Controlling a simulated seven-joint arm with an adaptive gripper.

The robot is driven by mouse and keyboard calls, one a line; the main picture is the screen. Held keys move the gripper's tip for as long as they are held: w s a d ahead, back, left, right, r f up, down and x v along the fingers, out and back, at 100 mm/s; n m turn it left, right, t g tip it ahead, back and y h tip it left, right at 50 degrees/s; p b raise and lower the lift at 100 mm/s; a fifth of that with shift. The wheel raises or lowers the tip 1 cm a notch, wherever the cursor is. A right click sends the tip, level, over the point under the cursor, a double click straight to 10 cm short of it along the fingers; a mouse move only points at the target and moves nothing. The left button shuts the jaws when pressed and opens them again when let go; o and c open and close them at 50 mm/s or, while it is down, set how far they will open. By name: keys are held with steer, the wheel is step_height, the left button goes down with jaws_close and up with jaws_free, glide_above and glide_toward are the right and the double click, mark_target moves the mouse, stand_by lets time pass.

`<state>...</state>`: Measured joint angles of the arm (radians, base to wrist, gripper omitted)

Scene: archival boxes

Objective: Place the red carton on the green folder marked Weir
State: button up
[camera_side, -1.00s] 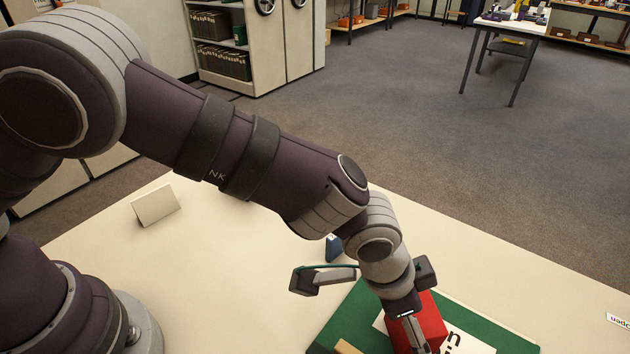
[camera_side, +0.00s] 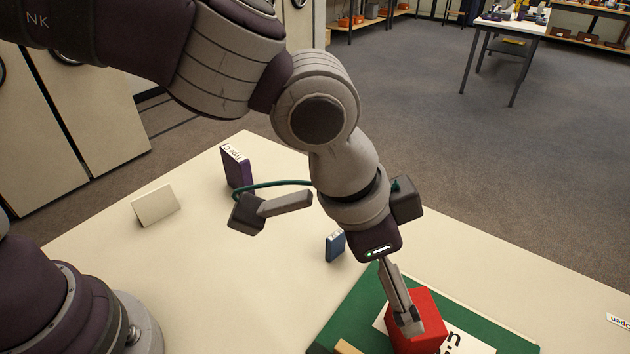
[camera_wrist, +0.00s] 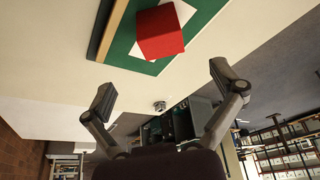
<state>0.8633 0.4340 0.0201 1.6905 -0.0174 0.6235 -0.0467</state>
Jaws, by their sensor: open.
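The red carton (camera_side: 430,318) rests on the green folder (camera_side: 490,332), over part of its white label. Only a few letters of the label show, so I cannot read the name. In the wrist view the carton (camera_wrist: 160,32) sits on the green folder (camera_wrist: 205,18) at the top, beyond my fingertips. My gripper (camera_side: 408,318) is open, and in the side view its fingers overlap the carton's left part.
A blue box (camera_side: 335,246) and a purple box (camera_side: 236,168) stand farther back on the cream table (camera_side: 270,290). A blank cream card (camera_side: 155,206) stands at left. A tan strip (camera_side: 347,347) lies at the folder's near left. The table right of the folder is mostly clear.

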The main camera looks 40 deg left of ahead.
steer(key=a+r+n+t+y, duration=0.15)
steer(key=a+r, duration=0.25)
steer(key=a, duration=0.4)
steer(key=a+r+n, duration=0.3)
steer(key=a, duration=0.4)
steer(key=s+a+n+y, duration=0.1)
steer(key=s+a+n, duration=0.3)
steer(key=a, duration=0.6)
steer(key=s+t, duration=0.1)
steer(key=s, duration=0.1)
steer(key=shift+s+a+y, duration=0.25)
steer(key=shift+s+y, duration=0.1)
steer(key=shift+s, duration=0.05)
